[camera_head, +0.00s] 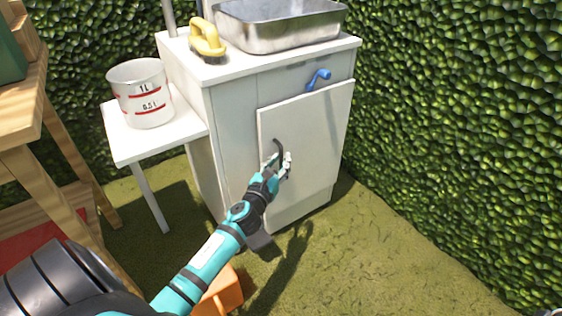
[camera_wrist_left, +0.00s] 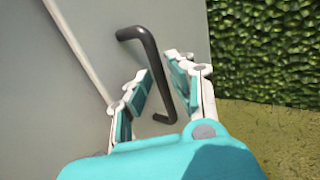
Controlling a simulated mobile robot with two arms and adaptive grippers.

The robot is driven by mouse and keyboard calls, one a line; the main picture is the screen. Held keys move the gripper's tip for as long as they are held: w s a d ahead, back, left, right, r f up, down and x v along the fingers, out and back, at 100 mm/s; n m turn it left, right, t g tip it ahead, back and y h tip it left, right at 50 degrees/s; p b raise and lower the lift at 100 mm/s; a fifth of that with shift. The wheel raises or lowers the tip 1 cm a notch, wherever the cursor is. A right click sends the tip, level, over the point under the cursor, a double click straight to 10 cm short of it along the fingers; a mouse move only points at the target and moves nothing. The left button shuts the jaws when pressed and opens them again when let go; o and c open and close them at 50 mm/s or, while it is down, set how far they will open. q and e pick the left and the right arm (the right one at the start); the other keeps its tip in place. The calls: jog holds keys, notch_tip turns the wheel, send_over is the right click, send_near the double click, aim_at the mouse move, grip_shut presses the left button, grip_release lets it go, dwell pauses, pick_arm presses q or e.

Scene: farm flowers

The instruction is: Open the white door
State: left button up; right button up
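The white door (camera_head: 305,140) is on the front of a white cabinet; its edge stands slightly proud of the frame, and I cannot tell whether it is ajar. A dark bar handle (camera_head: 278,147) is on the door's left side. My left gripper (camera_head: 279,158) is at the handle, with its fingers spread. My right gripper does not show clearly.
A white bucket (camera_head: 140,95) stands on a side table at left. A hedge (camera_head: 460,110) borders the right.

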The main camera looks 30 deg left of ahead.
pick_arm(q)
jog(key=shift+w+a, duration=0.15)
jog(key=shift+w, duration=0.45)
grip_shut()
